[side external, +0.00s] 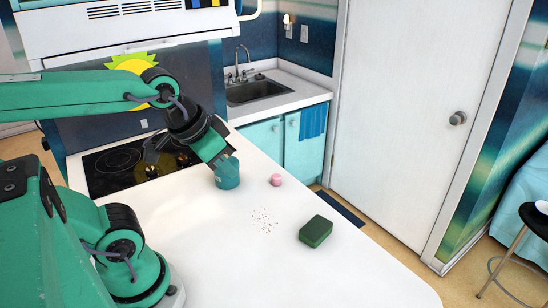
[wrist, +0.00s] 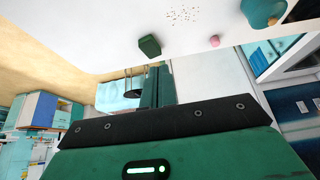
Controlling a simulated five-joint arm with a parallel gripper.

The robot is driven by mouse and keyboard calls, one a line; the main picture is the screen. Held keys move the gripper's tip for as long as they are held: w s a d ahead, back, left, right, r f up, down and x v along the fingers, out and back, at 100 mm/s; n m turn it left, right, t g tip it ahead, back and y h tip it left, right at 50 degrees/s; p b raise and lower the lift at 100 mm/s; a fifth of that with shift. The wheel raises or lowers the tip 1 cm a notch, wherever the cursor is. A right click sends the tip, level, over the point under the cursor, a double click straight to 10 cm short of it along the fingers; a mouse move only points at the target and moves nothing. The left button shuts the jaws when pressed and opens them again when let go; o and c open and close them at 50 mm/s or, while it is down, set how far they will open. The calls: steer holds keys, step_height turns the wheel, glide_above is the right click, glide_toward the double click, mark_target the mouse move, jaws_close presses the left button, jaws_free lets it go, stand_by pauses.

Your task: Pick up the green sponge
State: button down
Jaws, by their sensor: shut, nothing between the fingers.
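The green sponge (side external: 316,231) is a dark green block lying flat on the white counter, toward the right front edge in the side view. It also shows in the wrist view (wrist: 149,45), just above my fingertips in the picture but apart from them. My gripper (side external: 222,158) is in the air over the back of the counter. In the side view its tip overlaps a teal pot; I cannot tell whether they touch. In the wrist view, the fingers of my gripper (wrist: 158,70) are together with nothing between them.
The teal pot (side external: 228,175) and a small pink object (side external: 276,180) stand behind the sponge. A black cooktop (side external: 115,172) is at the left and a sink (side external: 255,91) at the back. The front counter is clear.

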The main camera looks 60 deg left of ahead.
steer(key=c, duration=0.5)
jaws_free()
steer(key=n+g, duration=0.3)
steer(key=g, duration=0.3)
glide_above(315, 227)
step_height(315, 227, down, 15)
steer(key=shift+s+f, duration=0.15)
steer(key=shift+f, duration=0.4)
steer(key=shift+f, duration=1.25)
